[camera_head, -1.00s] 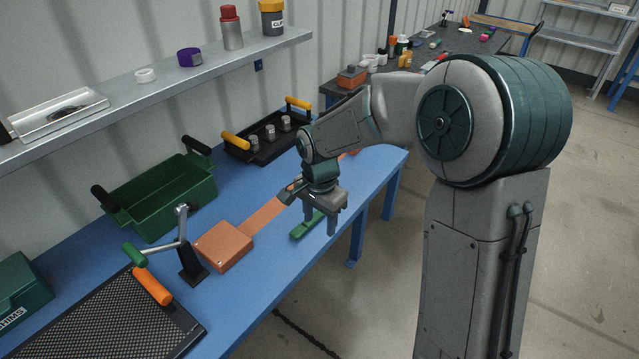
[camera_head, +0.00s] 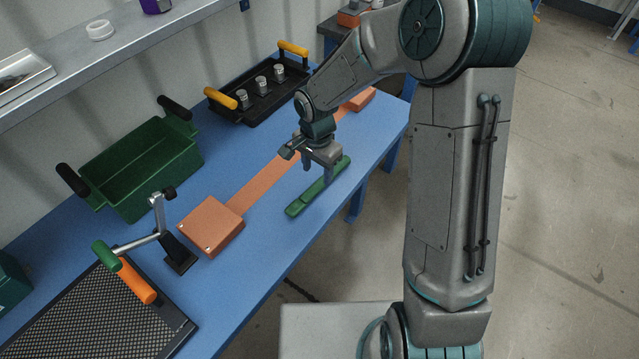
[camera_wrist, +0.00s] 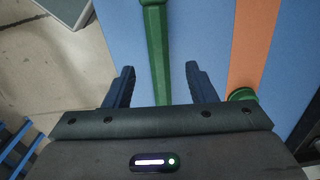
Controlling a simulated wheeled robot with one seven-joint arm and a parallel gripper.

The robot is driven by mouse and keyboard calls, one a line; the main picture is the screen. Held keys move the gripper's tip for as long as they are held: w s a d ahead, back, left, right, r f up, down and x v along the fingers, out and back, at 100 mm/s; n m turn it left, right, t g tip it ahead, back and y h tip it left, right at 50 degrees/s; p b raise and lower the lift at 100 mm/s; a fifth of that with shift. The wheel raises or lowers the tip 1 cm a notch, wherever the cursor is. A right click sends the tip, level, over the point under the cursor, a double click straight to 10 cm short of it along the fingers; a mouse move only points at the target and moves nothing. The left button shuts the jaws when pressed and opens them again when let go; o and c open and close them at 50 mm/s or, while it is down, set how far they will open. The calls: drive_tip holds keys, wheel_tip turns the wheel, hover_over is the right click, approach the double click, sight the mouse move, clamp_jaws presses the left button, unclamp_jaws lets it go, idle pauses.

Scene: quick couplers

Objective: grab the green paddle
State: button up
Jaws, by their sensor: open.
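The green paddle (camera_head: 312,194) is a long narrow bar lying on the blue table (camera_head: 268,238), close to its front edge. My gripper (camera_head: 326,172) is over the far part of the paddle, fingers pointing down. In the wrist view, the paddle (camera_wrist: 156,50) runs between the two open fingers of my gripper (camera_wrist: 160,88), with a gap on each side. Whether the fingertips reach down to the table cannot be told. Part of the paddle is hidden behind the gripper in the head view and by the gripper body in the wrist view.
An orange-brown block with a long strip (camera_head: 212,226) lies behind the paddle. Left of it are a crank lever on a black stand (camera_head: 178,252), a green bin (camera_head: 145,175) and a mesh tray (camera_head: 70,320). A black tray with yellow handles (camera_head: 262,98) stands farther back.

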sight(318, 184)
drive_tip(key=shift+f, duration=2.75)
drive_tip(key=c, duration=1.1)
